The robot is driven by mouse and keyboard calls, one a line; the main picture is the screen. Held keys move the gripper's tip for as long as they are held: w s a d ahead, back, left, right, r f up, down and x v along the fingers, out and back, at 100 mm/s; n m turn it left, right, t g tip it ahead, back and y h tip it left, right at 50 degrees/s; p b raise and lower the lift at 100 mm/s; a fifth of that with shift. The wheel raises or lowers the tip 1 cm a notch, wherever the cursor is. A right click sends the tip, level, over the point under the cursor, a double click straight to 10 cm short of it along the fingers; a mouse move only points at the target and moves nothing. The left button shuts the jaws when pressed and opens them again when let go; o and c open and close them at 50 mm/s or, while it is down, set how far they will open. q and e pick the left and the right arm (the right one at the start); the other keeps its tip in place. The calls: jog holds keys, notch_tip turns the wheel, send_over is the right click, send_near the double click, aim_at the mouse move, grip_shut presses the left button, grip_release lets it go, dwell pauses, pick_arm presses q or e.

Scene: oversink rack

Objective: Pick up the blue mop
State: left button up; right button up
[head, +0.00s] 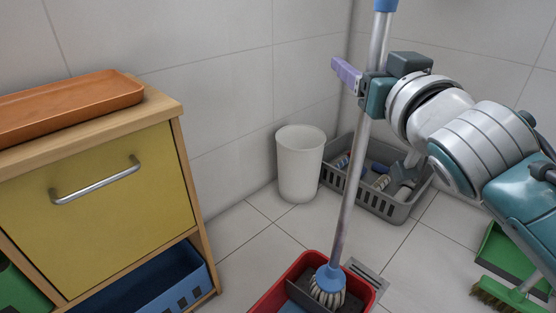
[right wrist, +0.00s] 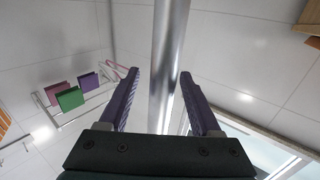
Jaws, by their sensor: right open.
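The blue mop has a long silver pole (head: 348,190) with a blue top end (head: 386,5) and a blue head with pale bristles (head: 328,285). It stands tilted, its head down in a red bucket (head: 257,304). My right gripper (head: 347,74) is at the upper part of the pole, coming from the right. In the right wrist view its purple fingers (right wrist: 160,76) are open, with the pole (right wrist: 168,45) showing in the gap between them. Neither finger is visibly pressed against the pole. My left gripper is not in view.
A white bin (head: 300,165) and a grey crate (head: 378,200) with bottles stand at the wall behind the pole. A wooden cabinet with a yellow drawer (head: 110,200) is at left, an orange tray (head: 75,102) on top. A green dustpan (head: 505,252) and brush lie at right.

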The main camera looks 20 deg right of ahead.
jog(key=shift+s, duration=0.1)
jog(key=shift+c, duration=0.4)
grip_shut()
